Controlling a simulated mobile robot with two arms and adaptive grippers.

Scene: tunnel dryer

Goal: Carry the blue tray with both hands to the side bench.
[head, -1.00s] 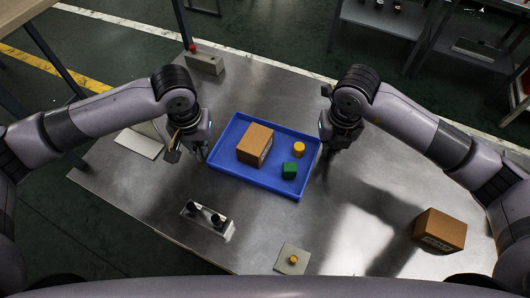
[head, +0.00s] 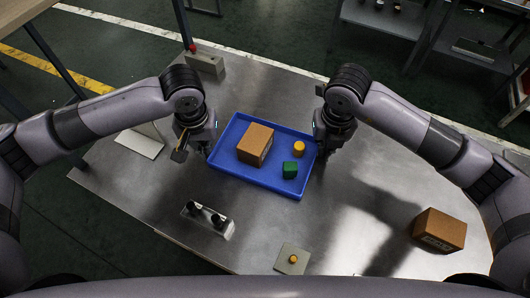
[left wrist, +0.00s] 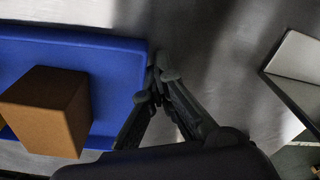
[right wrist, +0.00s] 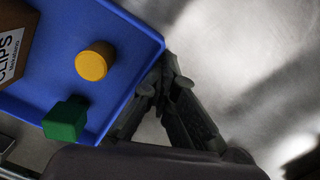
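The blue tray (head: 233,171) lies flat on the metal table, between my two hands. It holds a brown box (head: 255,145), a yellow cylinder (head: 299,148) and a green block (head: 290,170). My left gripper (left wrist: 157,80) is at the tray's left side, fingertips together just outside the rim. My right gripper (right wrist: 162,80) is at the right side, fingertips also together just outside the rim. Both look shut, with no rim visible between the fingers. I cannot tell whether they touch the tray wall. The side bench cannot be identified for certain.
On the metal table (head: 300,220) are a second brown box (head: 439,230), a holder with two black knobs (head: 207,218), a plate with a yellow button (head: 292,258) and a grey block with a red button (head: 206,64). Shelves (head: 385,20) stand at the back right.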

